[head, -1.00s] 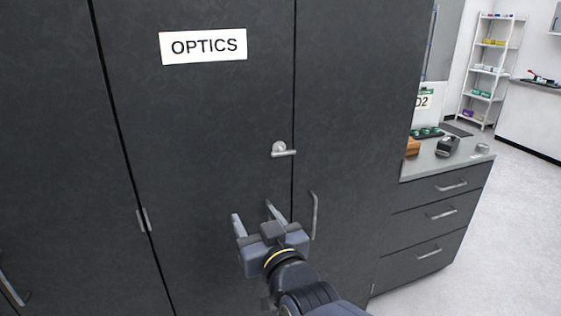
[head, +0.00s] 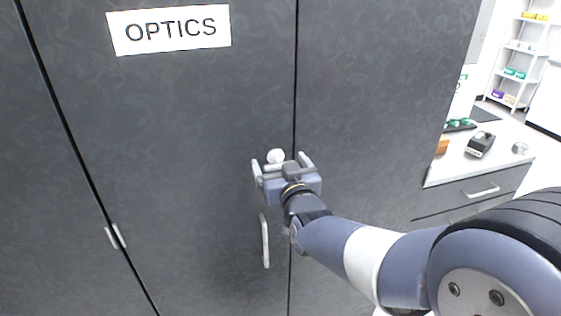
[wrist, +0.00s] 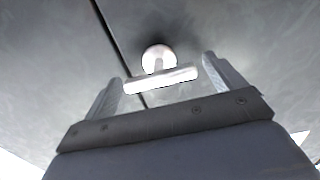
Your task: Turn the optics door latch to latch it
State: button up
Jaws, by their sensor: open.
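The optics door latch (head: 275,156) is a pale round knob with a short bar on the dark door, just left of the door seam. In the wrist view its round hub (wrist: 158,57) and roughly level bar (wrist: 160,80) show clearly, slightly tilted. My gripper (head: 281,163) is at the latch with its jaws open, one finger on each side of it. In the wrist view the bar lies between the fingertips (wrist: 161,70), with a gap visible at each end. I cannot tell whether the fingers reach past the bar in depth. The OPTICS sign (head: 168,29) is above on the door.
A vertical pull handle (head: 265,241) is on the door below my gripper. A small metal fitting (head: 115,236) sits on the left seam. A counter with drawers (head: 480,165) stands right, holding a dark device (head: 481,144). Shelves (head: 520,60) are behind.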

jog(key=shift+w, duration=0.1)
jog(key=c, duration=1)
jog(key=shift+f+b, duration=0.1)
jog(key=shift+b, duration=0.35)
jog(key=m+b, duration=0.1)
jog(key=b, duration=0.1)
jog(key=m+b, duration=0.2)
jog(key=shift+f, duration=0.25)
jog(key=m+b, duration=0.5)
jog(key=b, duration=0.2)
jog(key=shift+d, duration=0.15)
jog(key=m+b, duration=0.4)
jog(key=shift+m, duration=0.4)
jog(key=shift+r+m+b, duration=0.1)
jog(key=shift+m+b, duration=0.85)
jog(key=shift+m, duration=1.35)
